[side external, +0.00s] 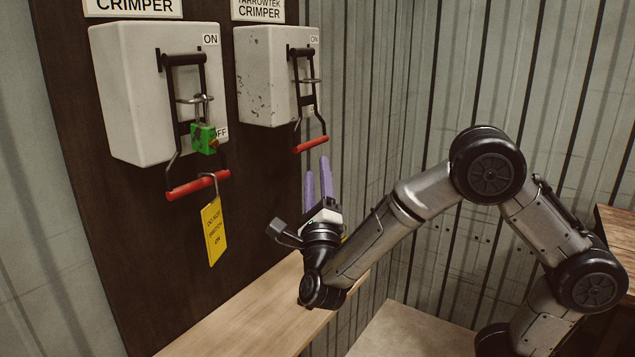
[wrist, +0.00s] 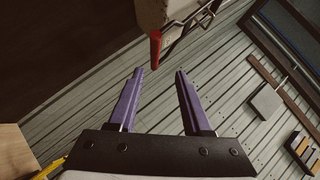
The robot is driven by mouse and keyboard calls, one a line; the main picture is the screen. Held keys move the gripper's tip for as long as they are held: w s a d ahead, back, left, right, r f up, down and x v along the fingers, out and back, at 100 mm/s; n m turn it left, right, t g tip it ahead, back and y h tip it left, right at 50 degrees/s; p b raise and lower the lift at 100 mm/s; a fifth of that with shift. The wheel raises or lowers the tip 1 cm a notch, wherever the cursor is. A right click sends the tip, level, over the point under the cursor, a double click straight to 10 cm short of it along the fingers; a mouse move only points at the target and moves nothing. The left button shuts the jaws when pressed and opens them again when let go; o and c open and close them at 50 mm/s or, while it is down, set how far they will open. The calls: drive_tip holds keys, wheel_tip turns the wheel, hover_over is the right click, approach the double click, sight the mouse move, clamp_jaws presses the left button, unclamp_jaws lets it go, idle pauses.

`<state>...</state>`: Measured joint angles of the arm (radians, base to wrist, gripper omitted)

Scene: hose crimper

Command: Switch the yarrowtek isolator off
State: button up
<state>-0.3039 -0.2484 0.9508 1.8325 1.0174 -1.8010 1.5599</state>
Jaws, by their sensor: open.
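The Yarrowtek isolator (side external: 268,78) is the right-hand white box on the dark board, under a "YARROWTEK CRIMPER" sign. Its black lever frame ends in a red handle (side external: 310,144) at the bottom; an "ON" label is at the top right of the box. My gripper (side external: 317,178) is just below the red handle, pointing up, with its purple fingers apart and empty. In the wrist view the red handle (wrist: 155,50) lies ahead of the open fingertips (wrist: 161,72), roughly between them and slightly to the left. The handle is not visibly touched.
The left isolator box (side external: 135,90) has a red handle, a green padlock (side external: 204,139) and a hanging yellow tag (side external: 213,232). A wooden ledge (side external: 250,315) runs below the board. Right of the Yarrowtek box is open space before the corrugated wall.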

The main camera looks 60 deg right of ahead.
drive_tip(key=shift+s+a+f, duration=0.3)
drive_tip(key=shift+s+a, duration=0.05)
drive_tip(key=shift+a, duration=0.05)
